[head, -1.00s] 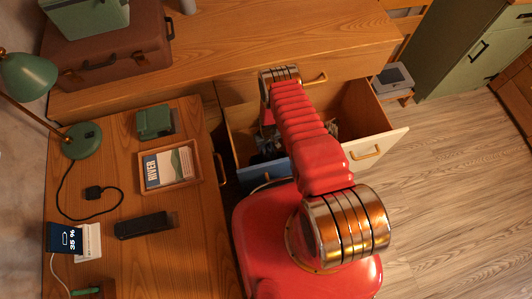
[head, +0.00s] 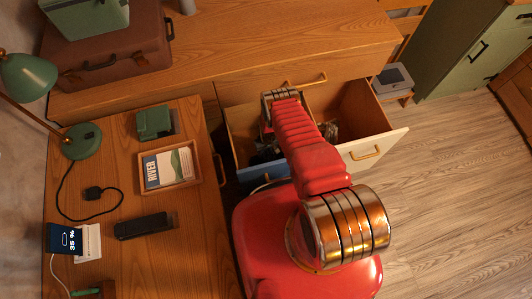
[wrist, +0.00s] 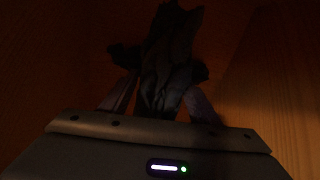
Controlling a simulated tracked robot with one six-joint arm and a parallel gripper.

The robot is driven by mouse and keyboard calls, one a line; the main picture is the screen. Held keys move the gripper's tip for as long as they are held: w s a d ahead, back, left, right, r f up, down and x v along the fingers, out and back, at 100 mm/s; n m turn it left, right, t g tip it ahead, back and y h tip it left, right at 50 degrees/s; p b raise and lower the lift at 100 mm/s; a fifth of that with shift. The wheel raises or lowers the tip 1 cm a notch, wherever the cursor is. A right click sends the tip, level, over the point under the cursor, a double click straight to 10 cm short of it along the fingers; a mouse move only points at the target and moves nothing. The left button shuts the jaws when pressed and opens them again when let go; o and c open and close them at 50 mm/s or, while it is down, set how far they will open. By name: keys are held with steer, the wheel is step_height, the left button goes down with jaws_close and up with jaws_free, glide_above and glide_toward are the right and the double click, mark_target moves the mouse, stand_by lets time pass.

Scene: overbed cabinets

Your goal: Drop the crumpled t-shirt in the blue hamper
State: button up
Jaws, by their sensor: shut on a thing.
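My gripper (wrist: 160,100) is shut on a dark crumpled cloth, which looks like the t-shirt (wrist: 170,55). The cloth bunches between the fingers and sticks out beyond them in the dim wrist view. In the head view my red arm reaches over the open drawer (head: 372,108), and the arm hides the gripper. Dark cloth-like stuff shows inside the drawer beside the arm. I cannot make out a blue hamper for certain; a blue panel (head: 262,171) shows at the drawer's front left.
A wooden desk (head: 190,235) at left holds a green lamp (head: 28,76), a framed book (head: 167,168), a green box (head: 155,122) and a dark case (head: 143,225). A brown suitcase (head: 115,50) lies behind. Clear floor (head: 450,200) is at right.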

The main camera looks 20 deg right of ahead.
steer(key=shift+f, duration=0.5)
steer(key=shift+f, duration=0.25)
steer(key=o, duration=1.3)
steer(key=shift+c, duration=0.2)
steer(key=shift+r, duration=6.25)
